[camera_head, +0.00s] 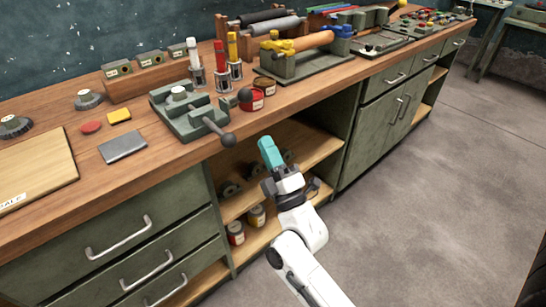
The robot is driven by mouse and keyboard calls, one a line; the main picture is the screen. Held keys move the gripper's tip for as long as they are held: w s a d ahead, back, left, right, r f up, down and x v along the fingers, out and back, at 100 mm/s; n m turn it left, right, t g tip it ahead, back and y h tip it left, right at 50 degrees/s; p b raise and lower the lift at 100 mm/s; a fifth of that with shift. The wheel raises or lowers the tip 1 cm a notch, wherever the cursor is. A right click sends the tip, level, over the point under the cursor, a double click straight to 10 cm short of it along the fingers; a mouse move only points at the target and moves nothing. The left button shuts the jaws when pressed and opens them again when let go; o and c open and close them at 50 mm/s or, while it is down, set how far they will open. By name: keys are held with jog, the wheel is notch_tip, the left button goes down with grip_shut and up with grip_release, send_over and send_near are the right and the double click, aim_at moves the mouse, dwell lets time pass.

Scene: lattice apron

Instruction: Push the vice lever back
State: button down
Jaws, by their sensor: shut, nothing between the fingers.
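The green vice (188,108) sits on the wooden bench near its front edge. Its dark lever (217,130) sticks out toward the front, with a round ball knob (228,140) at its end, past the bench edge. A second dark ball (245,95) shows at the vice's right side, beside a red tin. My gripper (268,145), with teal fingers, is shut and empty. In the picture it is to the right of the lever knob and slightly below it, in front of the open shelves, apart from the lever.
The workbench (150,155) carries a wooden board (35,172), a grey block (122,146), a red tin (252,99) and upright tubes (232,58) near the vice. A roller press (305,55) stands further right. The floor (430,190) in front is clear.

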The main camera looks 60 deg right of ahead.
aim_at(237, 98)
jog(key=x, duration=0.8)
jog(key=shift+w+r, duration=0.15)
jog(key=shift+w, duration=0.1)
jog(key=shift+d+r+p, duration=0.1)
jog(key=shift+r+p, duration=0.05)
jog(key=shift+p, duration=0.5)
